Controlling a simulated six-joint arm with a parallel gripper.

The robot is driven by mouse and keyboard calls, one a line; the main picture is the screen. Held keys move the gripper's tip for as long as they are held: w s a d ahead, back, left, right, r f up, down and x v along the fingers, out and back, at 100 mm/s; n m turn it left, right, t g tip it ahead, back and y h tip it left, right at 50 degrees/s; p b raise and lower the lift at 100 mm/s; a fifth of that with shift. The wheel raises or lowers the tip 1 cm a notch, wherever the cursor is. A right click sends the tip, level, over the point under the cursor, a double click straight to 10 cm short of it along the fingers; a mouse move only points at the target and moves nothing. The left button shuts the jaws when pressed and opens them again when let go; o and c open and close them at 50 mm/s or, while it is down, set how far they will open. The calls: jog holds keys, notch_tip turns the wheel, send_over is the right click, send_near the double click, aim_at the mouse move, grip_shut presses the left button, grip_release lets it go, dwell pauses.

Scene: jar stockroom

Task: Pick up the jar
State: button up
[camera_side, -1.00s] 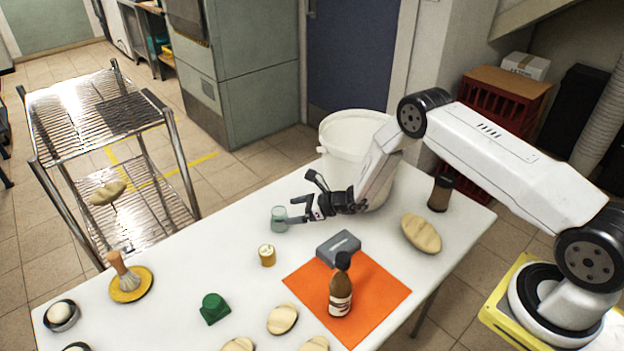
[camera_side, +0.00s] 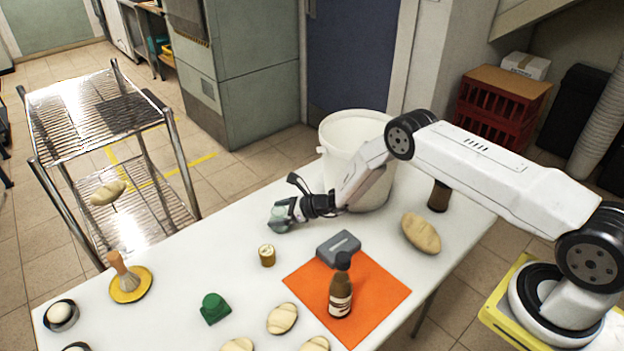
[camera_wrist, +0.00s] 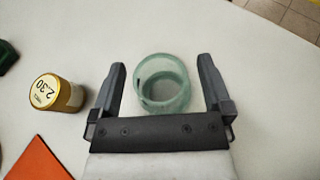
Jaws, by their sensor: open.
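The jar (camera_wrist: 163,84) is a small greenish glass jar standing on the white table. In the wrist view it sits between the two spread fingers of my gripper (camera_wrist: 162,82), with a gap on each side. In the side view the jar (camera_side: 277,214) is partly hidden by my gripper (camera_side: 281,217), which is low over the table's far edge. My gripper is open and holds nothing.
A small gold-lidded jar (camera_side: 267,255) with a "2.30" label stands nearby. A grey box (camera_side: 338,248), a brown bottle (camera_side: 341,290) and an orange mat (camera_side: 372,291) are nearer the front. A white bucket (camera_side: 338,150) stands behind my arm. A green block (camera_side: 214,308) lies at front left.

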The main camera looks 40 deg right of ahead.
dwell(0.3)
jog(key=c, duration=1.3)
jog(key=shift+r, duration=0.15)
jog(key=shift+c, duration=0.2)
jog(key=shift+r, duration=0.8)
jog(key=s+d+r, duration=0.1)
jog(key=s+r, duration=1)
jog(key=s, duration=0.3)
jog(key=shift+d, duration=0.1)
jog(key=shift+r, duration=0.15)
